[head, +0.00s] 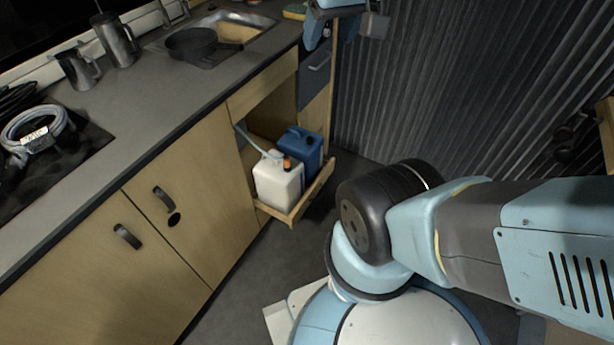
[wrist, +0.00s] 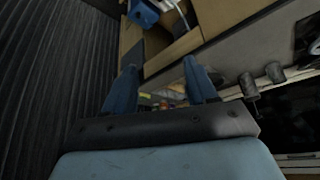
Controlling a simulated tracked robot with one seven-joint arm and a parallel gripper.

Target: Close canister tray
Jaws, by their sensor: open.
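The wooden canister tray (head: 316,196) is pulled out from the opening under the counter in the head view. A white canister (head: 278,182) with an orange cap and a blue canister (head: 305,151) stand upright on it. A pale hose runs from the white one back into the cabinet. In the wrist view the blue canister (wrist: 143,13) is cut off at the top edge. My gripper (wrist: 164,72) is open there, its two blue fingers wide apart with nothing seen held. It is apart from the tray. In the head view my arm's end is partly cut off at the top, near the counter's far end.
The counter (head: 150,100) holds a sink (head: 235,24) with a dark pan (head: 190,44), metal jugs (head: 115,40) and a coiled hose (head: 35,130). Closed cupboard doors (head: 185,225) are left of the tray. A corrugated wall (head: 450,80) stands behind. Some floor (head: 262,262) before the tray is clear.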

